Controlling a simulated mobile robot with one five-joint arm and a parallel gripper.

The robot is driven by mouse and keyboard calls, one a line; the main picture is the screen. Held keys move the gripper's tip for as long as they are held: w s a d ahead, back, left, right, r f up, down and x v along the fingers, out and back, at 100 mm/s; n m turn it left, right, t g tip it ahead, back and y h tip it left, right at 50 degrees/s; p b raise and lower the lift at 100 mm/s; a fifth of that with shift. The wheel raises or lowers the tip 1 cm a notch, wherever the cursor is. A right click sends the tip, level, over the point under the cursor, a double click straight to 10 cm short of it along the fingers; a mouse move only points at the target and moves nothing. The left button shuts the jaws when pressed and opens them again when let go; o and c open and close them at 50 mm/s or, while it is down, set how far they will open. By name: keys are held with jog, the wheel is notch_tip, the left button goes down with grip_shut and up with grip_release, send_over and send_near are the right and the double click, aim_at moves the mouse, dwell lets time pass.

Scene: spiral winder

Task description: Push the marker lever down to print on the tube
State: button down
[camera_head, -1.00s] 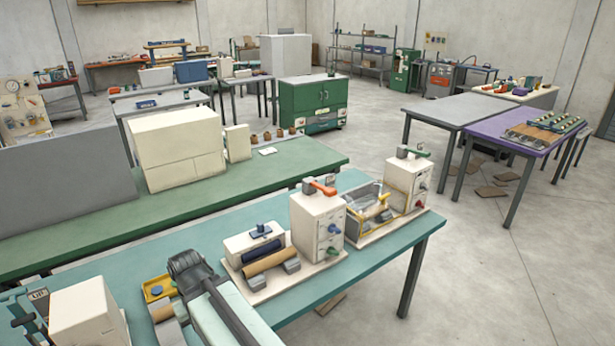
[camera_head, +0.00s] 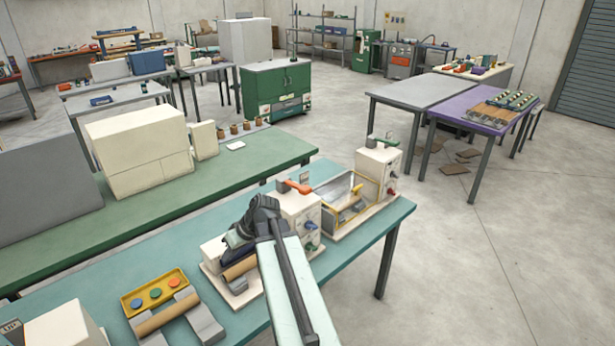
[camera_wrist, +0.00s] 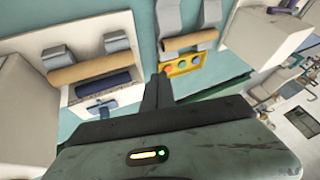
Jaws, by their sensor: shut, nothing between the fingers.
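A brown tube (camera_head: 240,267) lies on grey rests of a cream station on the teal table. In the wrist view the tube (camera_wrist: 95,68) shows at the left, with a dark blue roller or pad (camera_wrist: 104,84) beside it. A blue T-shaped handle (camera_wrist: 101,109), which looks like the marker lever, sits on the cream block beyond the pad. In the head view my arm hides this handle. My gripper (camera_wrist: 158,82) is shut and empty, to the right of the station in the wrist view and apart from the handle. In the head view my gripper (camera_head: 232,240) is over the station.
A cream cabinet with an orange lever (camera_head: 294,186) stands right of the station. Beyond it are a yellow-framed clear guard (camera_head: 338,196) and another cream cabinet (camera_head: 375,172). A yellow panel with coloured buttons (camera_head: 155,292) and another tube (camera_head: 167,314) lie left of my arm.

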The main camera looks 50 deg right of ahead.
jog(key=s+d+r+t+h+p, duration=0.1)
jog(key=d+r, duration=0.4)
jog(key=d, duration=0.6)
jog(key=s+d+r+m+t+h+p, duration=0.1)
jog(key=s+d+r+t, duration=0.3)
jog(key=d, duration=0.7)
jog(key=s+d+r+t+h+p, duration=0.2)
jog(key=s+d+r, duration=0.3)
jog(key=d+r, duration=0.3)
jog(key=d+t, duration=0.1)
jog(key=d, duration=0.3)
jog(key=shift+s+r+h+p, duration=0.2)
jog(key=shift+h+p, duration=0.15)
jog(key=shift+h, duration=0.05)
jog(key=shift+d, duration=0.1)
jog(key=b, duration=0.4)
send_over(309, 190)
jog(key=f, duration=0.4)
jog(key=shift+w+d+f, duration=0.1)
jog(key=shift+w+f, duration=0.05)
jog(key=shift+w, duration=0.25)
jog(key=f+b, duration=0.3)
jog(key=shift+s, duration=0.4)
jog(key=shift+s+f+b, duration=0.1)
jog(key=shift+f+b, duration=0.15)
jog(key=shift+b, duration=0.15)
